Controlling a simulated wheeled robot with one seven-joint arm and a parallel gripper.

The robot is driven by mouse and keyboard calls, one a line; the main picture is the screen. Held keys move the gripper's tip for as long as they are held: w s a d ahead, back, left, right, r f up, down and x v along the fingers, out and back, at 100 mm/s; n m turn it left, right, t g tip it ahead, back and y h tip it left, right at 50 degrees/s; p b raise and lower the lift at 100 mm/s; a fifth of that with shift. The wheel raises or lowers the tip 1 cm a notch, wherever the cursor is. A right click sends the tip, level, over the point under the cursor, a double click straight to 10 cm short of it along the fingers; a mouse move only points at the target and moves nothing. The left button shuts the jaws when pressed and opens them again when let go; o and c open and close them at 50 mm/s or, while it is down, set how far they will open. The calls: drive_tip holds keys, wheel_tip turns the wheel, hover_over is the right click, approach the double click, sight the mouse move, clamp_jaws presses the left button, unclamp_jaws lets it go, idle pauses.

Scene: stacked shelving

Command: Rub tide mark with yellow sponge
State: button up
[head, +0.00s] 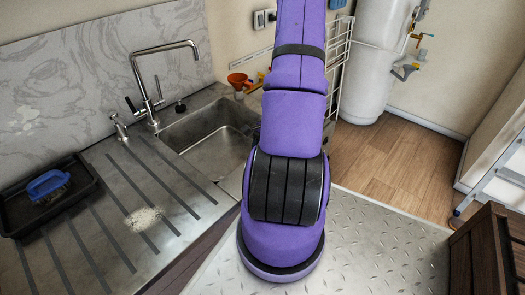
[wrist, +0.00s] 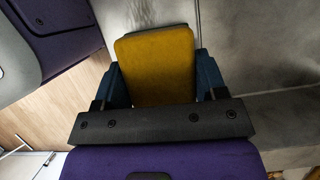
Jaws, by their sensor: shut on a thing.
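The yellow sponge (wrist: 155,62) is held between the blue fingers of my gripper (wrist: 158,72) in the wrist view. In that view, a faint pale mark (wrist: 152,12) shows on a grey metal surface just beyond the sponge; I cannot tell whether it is the tide mark. Whether the sponge touches metal is also unclear. In the head view, my purple arm hides the gripper and sponge. The steel sink basin (head: 208,138) is partly visible left of my arm. A whitish speckled patch (head: 143,218) lies on the ribbed draining board (head: 95,205).
A black tray (head: 82,212) with a blue brush (head: 48,186) stands at the left. The tap (head: 146,85) rises behind the sink. An orange funnel (head: 238,81) and a white wire rack (head: 340,60) are near my arm. A brown wooden crate (head: 485,252) stands at the lower right.

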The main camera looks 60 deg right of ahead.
drive_tip(key=shift+s, duration=1)
drive_tip(key=shift+w+r, duration=0.15)
drive_tip(key=shift+w, duration=1.45)
drive_tip(key=shift+s+a+f, duration=0.35)
drive_tip(key=shift+s+a, duration=0.45)
drive_tip(key=shift+c, duration=0.3)
drive_tip(key=shift+s+a+r, duration=0.15)
drive_tip(key=shift+s+a, duration=0.45)
drive_tip(key=shift+s, duration=0.15)
drive_tip(key=shift+w+d, duration=0.1)
drive_tip(key=shift+w, duration=1.55)
drive_tip(key=shift+s, duration=1.8)
drive_tip(key=shift+w, duration=1.7)
drive_tip(key=shift+s, duration=1.55)
